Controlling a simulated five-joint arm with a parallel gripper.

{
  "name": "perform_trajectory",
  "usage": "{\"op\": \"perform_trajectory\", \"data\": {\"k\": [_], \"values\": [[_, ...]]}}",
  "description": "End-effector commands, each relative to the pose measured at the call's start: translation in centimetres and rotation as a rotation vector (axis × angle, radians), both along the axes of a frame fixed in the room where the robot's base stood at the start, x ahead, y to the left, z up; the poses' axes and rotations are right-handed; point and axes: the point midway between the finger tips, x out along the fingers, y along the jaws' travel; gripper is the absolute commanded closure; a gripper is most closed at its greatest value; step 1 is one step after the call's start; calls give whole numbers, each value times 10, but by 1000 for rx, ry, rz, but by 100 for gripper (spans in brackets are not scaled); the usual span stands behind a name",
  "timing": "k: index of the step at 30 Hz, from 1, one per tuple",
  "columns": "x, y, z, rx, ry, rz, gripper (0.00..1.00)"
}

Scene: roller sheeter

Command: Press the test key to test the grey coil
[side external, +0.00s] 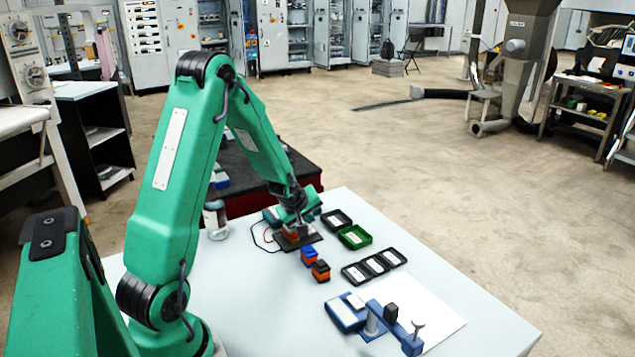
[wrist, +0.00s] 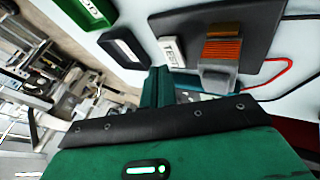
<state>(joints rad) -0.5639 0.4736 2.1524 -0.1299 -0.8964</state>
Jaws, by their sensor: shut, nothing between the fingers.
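My gripper (wrist: 160,76) is shut and empty, its tips close to the white key marked TEST (wrist: 171,51) in the wrist view. I cannot tell whether the tips touch the key. A coil with an orange winding (wrist: 222,49) and a grey block at its near end (wrist: 217,75) sits on the dark test plate (wrist: 265,45), beside the key. In the side view, my gripper (side external: 296,222) is low over the test plate (side external: 308,240), and the coil (side external: 291,234) shows partly beneath it. The key is not clear there.
Two more coils, blue-topped (side external: 309,255) and black-topped (side external: 320,271), stand in front of the plate. A black tray (side external: 337,219), a green tray (side external: 354,237) and a three-part tray (side external: 374,265) lie to the right. A blue fixture (side external: 345,314) is nearer the front edge.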

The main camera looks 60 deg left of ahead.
Motion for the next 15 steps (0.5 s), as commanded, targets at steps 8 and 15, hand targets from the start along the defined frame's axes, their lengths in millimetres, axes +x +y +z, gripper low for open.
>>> {"op": "perform_trajectory", "data": {"k": [8,15], "values": [[0,0,0,0,0,0,100],[-1,1,-4,1,2,1,100]]}}
